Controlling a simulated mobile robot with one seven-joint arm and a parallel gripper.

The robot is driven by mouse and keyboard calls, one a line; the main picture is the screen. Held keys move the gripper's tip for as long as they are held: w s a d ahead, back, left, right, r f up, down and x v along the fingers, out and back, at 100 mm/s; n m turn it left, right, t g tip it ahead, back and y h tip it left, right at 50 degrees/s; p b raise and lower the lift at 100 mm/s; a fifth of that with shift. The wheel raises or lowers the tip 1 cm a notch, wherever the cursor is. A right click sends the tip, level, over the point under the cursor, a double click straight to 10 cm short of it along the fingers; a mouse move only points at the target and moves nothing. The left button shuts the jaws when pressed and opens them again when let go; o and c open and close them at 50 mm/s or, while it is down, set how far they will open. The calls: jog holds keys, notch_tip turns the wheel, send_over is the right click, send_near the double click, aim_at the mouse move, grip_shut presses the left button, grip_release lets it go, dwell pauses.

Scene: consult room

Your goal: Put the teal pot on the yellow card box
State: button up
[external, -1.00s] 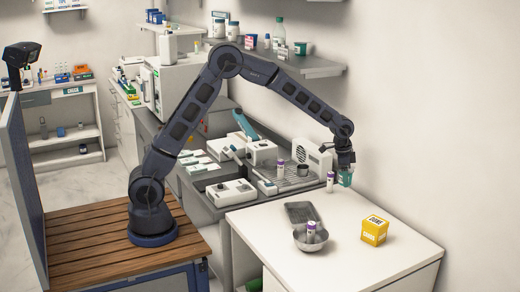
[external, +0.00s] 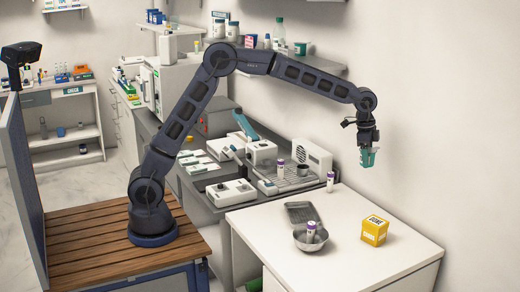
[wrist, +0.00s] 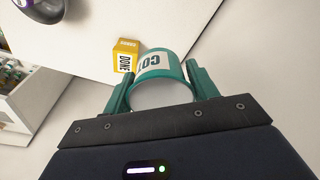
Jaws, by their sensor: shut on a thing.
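The teal pot (external: 369,158) has a white label and is held in the air by my gripper (external: 368,149), which is shut on it. In the wrist view the pot (wrist: 160,66) sits between the two teal fingers of my gripper (wrist: 160,88). The yellow card box (external: 374,231) stands on the white table at the right, below the pot and apart from it. In the wrist view the yellow box (wrist: 125,55) shows just left of the pot, with its printed label visible.
The white table (external: 400,262) is clear around the box. A metal bowl (external: 309,242) with a purple-capped tube (external: 311,230) stands left of the box, with a grey tray (external: 297,209) behind it. The wall rises behind.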

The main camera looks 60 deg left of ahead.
jog(key=s+d+r+m, duration=0.2)
jog(key=d, duration=0.4)
jog(key=s+d+r+m, duration=0.1)
jog(key=s+d+r, duration=0.15)
jog(key=d, duration=0.45)
send_near(377, 222)
jog(key=f, duration=0.4)
jog(key=w+f, duration=0.1)
jog(key=f, duration=0.1)
jog(key=shift+d+f, duration=0.1)
jog(key=shift+d, duration=0.1)
jog(key=o, duration=0.6)
jog(key=shift+f, duration=0.15)
jog(key=shift+o, duration=0.3)
